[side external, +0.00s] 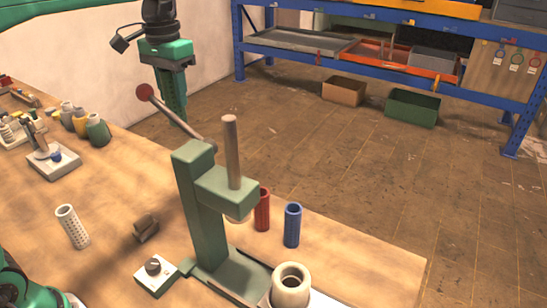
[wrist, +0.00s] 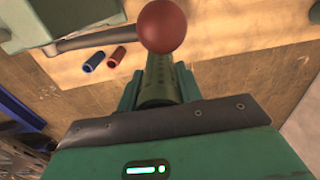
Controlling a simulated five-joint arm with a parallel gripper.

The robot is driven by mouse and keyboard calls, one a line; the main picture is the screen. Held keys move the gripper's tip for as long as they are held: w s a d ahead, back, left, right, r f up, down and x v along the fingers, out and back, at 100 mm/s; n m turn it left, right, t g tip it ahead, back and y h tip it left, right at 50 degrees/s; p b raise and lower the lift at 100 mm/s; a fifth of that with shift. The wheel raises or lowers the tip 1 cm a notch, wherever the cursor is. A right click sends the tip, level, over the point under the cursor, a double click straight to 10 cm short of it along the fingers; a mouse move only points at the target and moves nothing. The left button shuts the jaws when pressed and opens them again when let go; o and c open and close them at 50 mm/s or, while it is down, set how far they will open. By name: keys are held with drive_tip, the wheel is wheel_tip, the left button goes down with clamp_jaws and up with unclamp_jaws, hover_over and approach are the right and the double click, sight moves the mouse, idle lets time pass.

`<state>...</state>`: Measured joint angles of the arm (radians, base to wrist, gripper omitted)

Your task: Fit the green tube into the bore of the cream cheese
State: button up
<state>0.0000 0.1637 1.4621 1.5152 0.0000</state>
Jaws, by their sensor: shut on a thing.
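My gripper (side external: 174,108) hangs high, left of and behind the press, pointing down. In the wrist view it is shut on the green tube (wrist: 158,82), a dark green tube with small holes, which lies between the two green fingers. In the side view the tube blends with the fingers and I cannot separate it. The cream cheese (side external: 291,291), a round cream block, stands at the front by the press base. Its dark round bore opens upward and looks empty. It is far from my gripper and not in the wrist view.
A green press (side external: 204,215) with an upright rod stands beside the cheese; its red-knobbed lever (side external: 145,91) reaches up close to my gripper in the picture. A red tube (side external: 262,210), a blue tube (side external: 292,226) and a white tube (side external: 72,227) stand on the wooden bench (side external: 340,253).

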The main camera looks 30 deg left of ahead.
wheel_tip(320, 180, up, 7)
drive_tip(key=s+d+m, duration=0.1)
drive_tip(key=s+d, duration=0.2)
drive_tip(key=d, duration=0.8)
drive_tip(key=s+d+m, duration=0.2)
drive_tip(key=s+d, duration=0.1)
drive_tip(key=d, duration=0.9)
drive_tip(key=s+d+m, duration=0.1)
drive_tip(key=s+d, duration=0.3)
drive_tip(key=d, duration=0.7)
wheel_tip(320, 180, down, 17)
drive_tip(key=shift+w, duration=0.25)
drive_tip(key=shift+f, duration=2.8)
drive_tip(key=shift+f, duration=0.3)
drive_tip(key=shift+f, duration=1.05)
drive_tip(key=shift+f, duration=0.35)
